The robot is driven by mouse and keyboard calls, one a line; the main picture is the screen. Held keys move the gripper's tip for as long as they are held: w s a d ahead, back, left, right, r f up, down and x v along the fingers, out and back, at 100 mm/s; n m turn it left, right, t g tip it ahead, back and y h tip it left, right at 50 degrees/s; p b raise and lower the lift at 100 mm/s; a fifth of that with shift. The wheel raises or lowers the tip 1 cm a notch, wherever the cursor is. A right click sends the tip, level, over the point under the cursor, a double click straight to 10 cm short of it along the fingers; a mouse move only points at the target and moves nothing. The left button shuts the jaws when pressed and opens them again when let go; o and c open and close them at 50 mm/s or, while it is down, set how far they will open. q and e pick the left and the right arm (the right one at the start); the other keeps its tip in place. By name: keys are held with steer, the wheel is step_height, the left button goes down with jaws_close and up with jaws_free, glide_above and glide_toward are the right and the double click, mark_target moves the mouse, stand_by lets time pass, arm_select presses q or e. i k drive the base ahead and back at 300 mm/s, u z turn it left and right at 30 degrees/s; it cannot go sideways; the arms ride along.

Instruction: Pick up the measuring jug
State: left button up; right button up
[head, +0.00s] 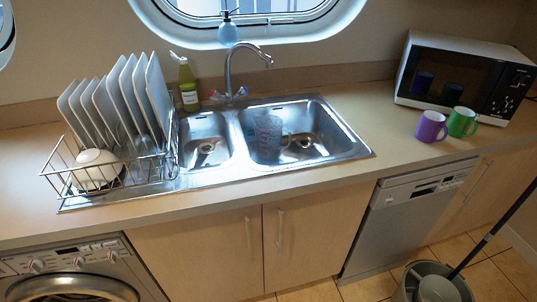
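The measuring jug (267,135) looks see-through and greyish, with faint reddish and blue markings on its side. It stands in the larger, right-hand basin of the steel sink (340,152), towards that basin's left side. A handle seems to show on its right. Its see-through wall makes its exact outline hard to tell against the steel. Neither of my grippers is in view.
The tap (231,75) rises behind the sink, its spout reaching over the right basin. A dish rack (72,180) with several plates stands left. A green bottle (187,88) is behind. Purple (431,126) and green (462,122) mugs stand before the microwave (436,76).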

mark_target(272, 139)
steer(key=u, duration=0.05)
steer(key=k, duration=0.65)
steer(key=z, duration=1)
steer(key=i, duration=1.5)
steer(key=u, duration=0.75)
